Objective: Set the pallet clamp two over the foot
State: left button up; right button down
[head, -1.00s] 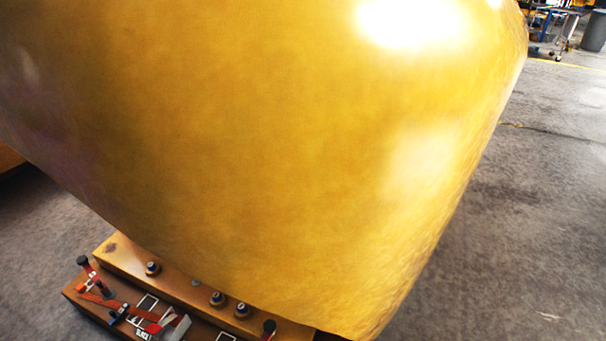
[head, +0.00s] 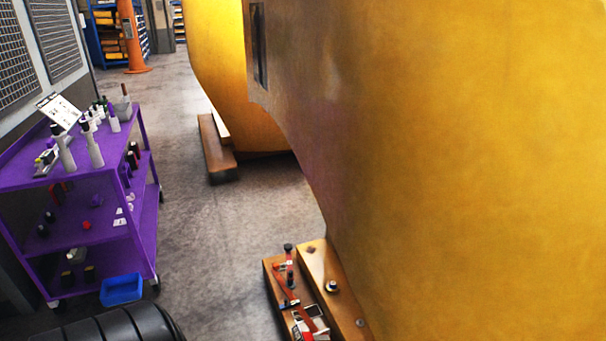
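A big yellow casting (head: 450,150) fills the right of the head view. Below it is an orange-brown pallet (head: 320,262) at the bottom edge, partly cut off. A red clamp-like piece with black knobs (head: 289,272) lies on the pallet's outer beam, beside the casting. I cannot tell whether it is pallet clamp two. A round bolt-like fitting (head: 332,287) stands on the inner beam. I cannot make out the foot for certain. Neither of my grippers is in view.
A purple cart (head: 92,225) with bottles and small parts stands at the left, a blue bin (head: 122,289) at its base. A second yellow casting (head: 225,80) on a brown beam (head: 213,150) stands behind. Grey floor (head: 195,255) is clear between cart and pallet.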

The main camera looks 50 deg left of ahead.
aim_at(290, 271)
jog(key=u, duration=1.6)
jog(key=i+j+z, duration=0.1)
jog(key=z, duration=0.3)
jog(key=i+j+z, duration=0.2)
jog(key=z, duration=0.15)
jog(key=i+j+z, duration=0.1)
jog(key=i+j, duration=0.15)
jog(key=i+j+z, duration=0.1)
jog(key=j, duration=0.3)
jog(key=i+j+z, duration=0.1)
jog(key=i+j, duration=0.2)
jog(key=i+j+z, duration=0.1)
jog(key=j, duration=0.3)
jog(key=i+j+z, duration=0.1)
jog(key=i+j, duration=0.15)
jog(key=j, duration=0.15)
jog(key=i+j, duration=0.15)
jog(key=j, duration=0.2)
jog(key=i+j, duration=0.2)
jog(key=j, duration=0.15)
jog(key=i+j, duration=0.15)
jog(key=j, duration=0.2)
jog(key=i+j, duration=0.15)
jog(key=j, duration=0.25)
